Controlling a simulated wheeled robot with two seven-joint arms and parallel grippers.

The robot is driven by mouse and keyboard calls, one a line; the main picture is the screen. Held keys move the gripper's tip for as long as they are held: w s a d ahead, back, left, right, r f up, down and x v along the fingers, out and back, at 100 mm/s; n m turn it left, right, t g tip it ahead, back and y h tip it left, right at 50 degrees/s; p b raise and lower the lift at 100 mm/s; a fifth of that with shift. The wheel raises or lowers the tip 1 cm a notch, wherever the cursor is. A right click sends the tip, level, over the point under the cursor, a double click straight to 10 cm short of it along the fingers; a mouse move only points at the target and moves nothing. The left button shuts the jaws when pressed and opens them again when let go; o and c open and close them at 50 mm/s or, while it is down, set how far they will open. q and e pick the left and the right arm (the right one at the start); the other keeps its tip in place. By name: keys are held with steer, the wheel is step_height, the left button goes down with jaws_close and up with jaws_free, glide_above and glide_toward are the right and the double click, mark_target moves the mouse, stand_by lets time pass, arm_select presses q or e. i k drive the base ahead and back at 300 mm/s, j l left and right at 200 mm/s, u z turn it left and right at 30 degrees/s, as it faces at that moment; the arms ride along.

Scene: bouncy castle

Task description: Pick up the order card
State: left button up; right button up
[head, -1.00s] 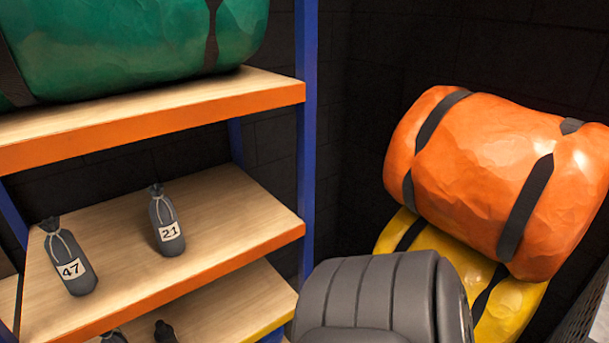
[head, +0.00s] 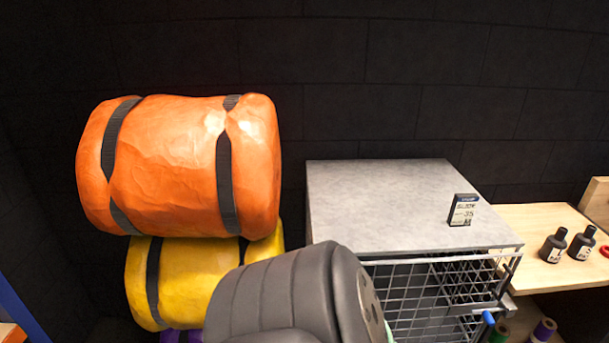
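A small card (head: 463,210), dark with a white printed face, stands upright on the grey top (head: 385,200) of a wire-sided cabinet, near its right side. It looks like the order card, though its print is too small to read fully. Neither of my grippers shows in the head view, so nothing tells whether they are open or shut.
An orange roll (head: 175,165) lies on a yellow roll (head: 185,280) at the left. A ribbed dark grey object (head: 280,300) fills the lower middle, before the cabinet's wire side (head: 430,295). A wooden surface (head: 530,225) with dark bottles (head: 553,245) is at the right.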

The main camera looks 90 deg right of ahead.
mark_target(462, 213)
steer(key=z, duration=3.75)
steer(key=k+l+u, duration=0.1)
steer(key=l+u, duration=0.3)
